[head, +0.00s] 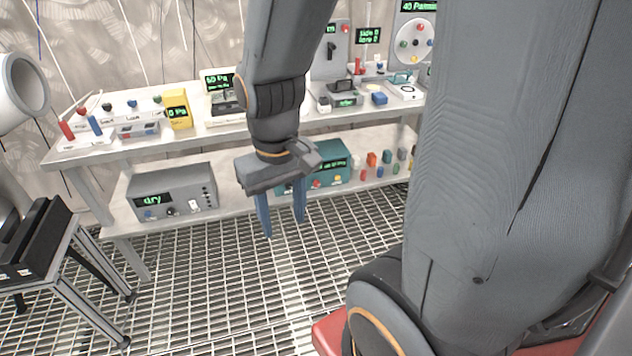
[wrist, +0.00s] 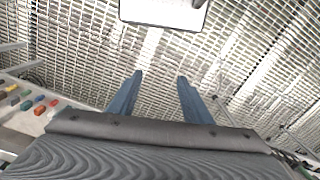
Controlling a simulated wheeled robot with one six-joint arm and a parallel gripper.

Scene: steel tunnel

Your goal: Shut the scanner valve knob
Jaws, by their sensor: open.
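My gripper (head: 283,226) hangs in front of the bench's lower shelf, pointing down, with its two blue fingers apart and nothing between them. In the wrist view my gripper (wrist: 160,76) is open over bare floor grating. A grey panel with a round pale disc (head: 418,30) stands at the back right of the bench, under a green-lit display. The disc carries several coloured knobs, including a red knob (head: 420,28). I cannot tell which knob is the scanner valve knob. The gripper is well below and left of this panel. My arm partly hides the panel's right side.
The bench top (head: 75,143) holds several instruments, including a yellow meter (head: 178,109). The lower shelf (head: 125,212) carries a grey box reading "dry" (head: 172,195) and a teal box (head: 328,178). A black case (head: 38,238) rests on a stand at left. The grating between is clear.

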